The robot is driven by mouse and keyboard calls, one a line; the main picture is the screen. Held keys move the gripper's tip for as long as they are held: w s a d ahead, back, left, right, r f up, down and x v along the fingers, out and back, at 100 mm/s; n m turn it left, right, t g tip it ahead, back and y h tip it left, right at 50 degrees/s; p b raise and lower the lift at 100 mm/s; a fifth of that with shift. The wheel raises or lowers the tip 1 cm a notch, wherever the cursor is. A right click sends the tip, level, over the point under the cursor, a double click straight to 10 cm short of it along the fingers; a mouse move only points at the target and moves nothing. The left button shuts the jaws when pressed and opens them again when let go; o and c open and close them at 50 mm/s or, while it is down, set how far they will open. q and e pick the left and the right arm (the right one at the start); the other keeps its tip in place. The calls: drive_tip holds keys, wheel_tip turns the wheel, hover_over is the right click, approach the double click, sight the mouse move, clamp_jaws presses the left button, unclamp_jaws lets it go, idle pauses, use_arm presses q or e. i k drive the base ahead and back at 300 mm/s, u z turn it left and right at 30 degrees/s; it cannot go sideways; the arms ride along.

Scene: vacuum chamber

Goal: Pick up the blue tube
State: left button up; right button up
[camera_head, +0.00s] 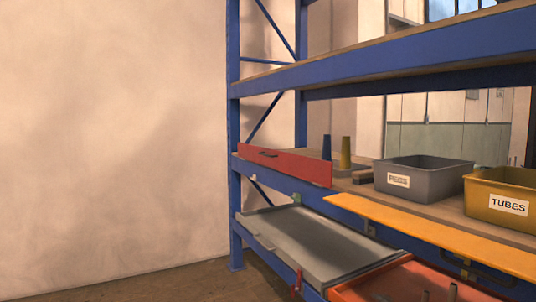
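A small dark blue upright piece (327,147), which looks like the blue tube, stands on the middle shelf (440,205) of the blue rack. Its lower part is hidden behind a red panel. A yellow-olive upright piece (346,153) of similar shape stands just to its right. Neither of my grippers shows in the head view.
A grey bin labelled PEGS (420,174) and a yellow bin labelled TUBES (505,197) stand on the shelf's right. A red panel (283,166) and an orange panel (430,232) line its front. A grey tray (310,244) and an orange-red tray (400,285) sit below.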

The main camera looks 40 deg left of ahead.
sight(327, 152)
drive_tip(key=u, duration=1.4)
drive_tip(key=k, duration=0.55)
drive_tip(key=u, duration=1.2)
drive_tip(key=i, duration=4.45)
drive_tip(key=z, duration=1.45)
drive_tip(key=i, duration=1.4)
drive_tip(key=z, duration=1.25)
